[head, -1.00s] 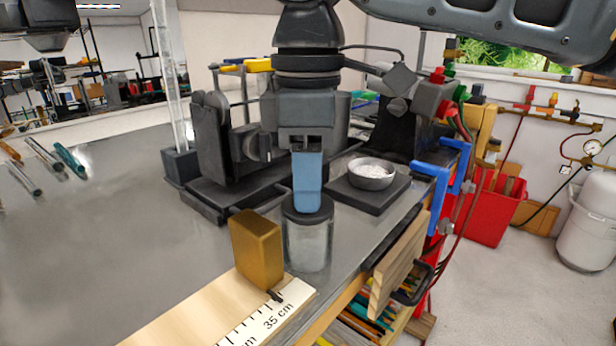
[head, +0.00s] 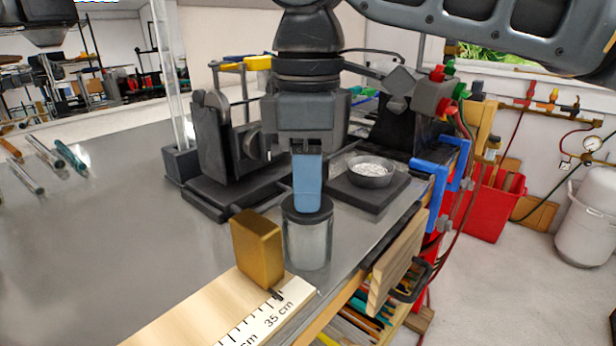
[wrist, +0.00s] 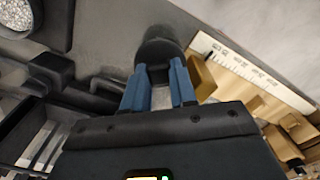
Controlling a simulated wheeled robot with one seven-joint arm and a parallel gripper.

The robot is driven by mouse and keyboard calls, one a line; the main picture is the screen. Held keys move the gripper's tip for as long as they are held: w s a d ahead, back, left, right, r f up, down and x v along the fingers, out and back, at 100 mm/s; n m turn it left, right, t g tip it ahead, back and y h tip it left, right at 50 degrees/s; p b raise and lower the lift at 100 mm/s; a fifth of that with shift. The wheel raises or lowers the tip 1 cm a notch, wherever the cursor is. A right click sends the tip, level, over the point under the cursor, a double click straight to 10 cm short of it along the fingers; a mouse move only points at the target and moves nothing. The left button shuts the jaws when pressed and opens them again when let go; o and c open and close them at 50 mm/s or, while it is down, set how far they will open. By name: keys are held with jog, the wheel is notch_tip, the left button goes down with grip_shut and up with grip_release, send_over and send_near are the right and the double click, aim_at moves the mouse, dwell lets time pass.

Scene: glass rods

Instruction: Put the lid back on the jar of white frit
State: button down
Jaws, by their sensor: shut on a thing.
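A glass jar (head: 308,245) stands upright on the grey bench near its front edge. Its dark lid (head: 307,206) sits at the jar's mouth, and I cannot tell whether it is fully seated. My gripper (head: 307,200) points down from above with blue fingers shut on the lid. In the wrist view the fingers (wrist: 160,90) flank the dark lid (wrist: 158,52). The jar's contents are hard to make out, and the wrist view hides the jar beneath the lid.
A brass block (head: 257,248) stands close left of the jar on a wooden ruler board (head: 220,310). A bowl of white grains (head: 370,171) sits on a dark scale (head: 365,192) behind right. Blue clamps (head: 432,185) line the right edge.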

jog(key=shift+c, duration=1.7)
grip_release()
jog(key=shift+r, duration=0.1)
jog(key=shift+r+p, duration=3.45)
jog(key=shift+p, duration=0.25)
jog(key=shift+c, duration=0.4)
grip_shut()
jog(key=shift+f, duration=0.6)
